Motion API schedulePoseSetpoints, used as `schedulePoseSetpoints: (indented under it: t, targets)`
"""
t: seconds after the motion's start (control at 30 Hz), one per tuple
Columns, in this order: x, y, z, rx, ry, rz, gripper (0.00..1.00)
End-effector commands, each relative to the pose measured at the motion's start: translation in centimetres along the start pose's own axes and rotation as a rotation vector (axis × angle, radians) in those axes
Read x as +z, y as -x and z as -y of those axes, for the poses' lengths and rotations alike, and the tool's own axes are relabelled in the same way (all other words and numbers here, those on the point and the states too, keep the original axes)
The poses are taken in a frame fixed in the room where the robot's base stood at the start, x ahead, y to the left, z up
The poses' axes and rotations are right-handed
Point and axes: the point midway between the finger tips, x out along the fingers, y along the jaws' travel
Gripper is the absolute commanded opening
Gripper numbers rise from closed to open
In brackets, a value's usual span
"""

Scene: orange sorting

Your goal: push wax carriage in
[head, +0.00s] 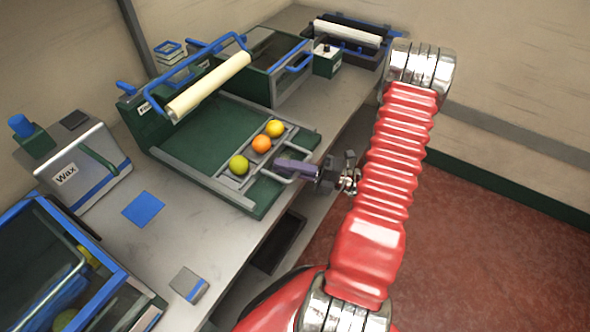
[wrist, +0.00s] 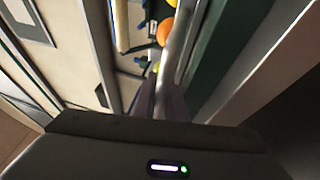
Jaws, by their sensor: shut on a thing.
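The carriage (head: 282,146) is a grey tray on a green bed with grey rails. It holds a yellow fruit (head: 275,128), an orange fruit (head: 262,144) and a green fruit (head: 239,165) in a row. A grey bar handle (head: 274,176) sticks out from its front side. My gripper (head: 284,166) is shut on this handle at the bench's front edge. In the wrist view the grey handle bar (wrist: 178,45) runs up from between the fingers, and the orange fruit (wrist: 164,32) shows beyond it. The exact finger contact is partly hidden.
A cream roller in a blue frame (head: 208,86) stands behind the carriage over the green bed. A box labelled Wax (head: 92,165) and a blue-framed bin (head: 60,262) are at the left. A green box with a blue handle (head: 275,70) stands behind.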

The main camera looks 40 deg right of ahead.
Motion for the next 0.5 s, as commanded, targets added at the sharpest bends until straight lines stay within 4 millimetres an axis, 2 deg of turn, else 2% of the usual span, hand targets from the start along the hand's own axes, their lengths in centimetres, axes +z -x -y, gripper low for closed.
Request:
schedulePoseSetpoints:
  t: [0.37, 0.4, 0.5]
  targets:
    - [0.21, -0.52, 0.5, -0.009, -0.003, 0.003, 0.0]
    - [0.2, -0.52, 0.5, -0.009, -0.003, 0.003, 0.12]
    - [0.19, -0.52, 0.47, -0.008, -0.003, 0.003, 0.19]
